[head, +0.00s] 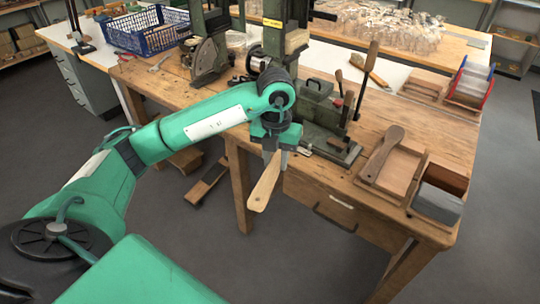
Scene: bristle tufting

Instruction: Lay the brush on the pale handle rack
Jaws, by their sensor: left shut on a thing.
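My left gripper (275,154) points down in front of the workbench, shut on the brush (264,188). The brush is a pale wooden paddle shape, hanging tilted with its wide end low, in the air before the bench front. No bristles can be made out on it. A shallow pale wooden tray (401,168) stands at the bench's right front, with a brown wooden handle (382,153) lying along its left side. A smaller slatted wooden holder (421,87) stands farther back. I cannot tell for certain which is the pale handle rack. My right gripper is out of view.
The wooden workbench (345,199) carries a dark green machine (330,117) at its middle, between the brush and the tray. A grey-and-brown box (439,200) stands right of the tray. A blue crate (146,30) is at back left. Bare bench top shows behind the tray.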

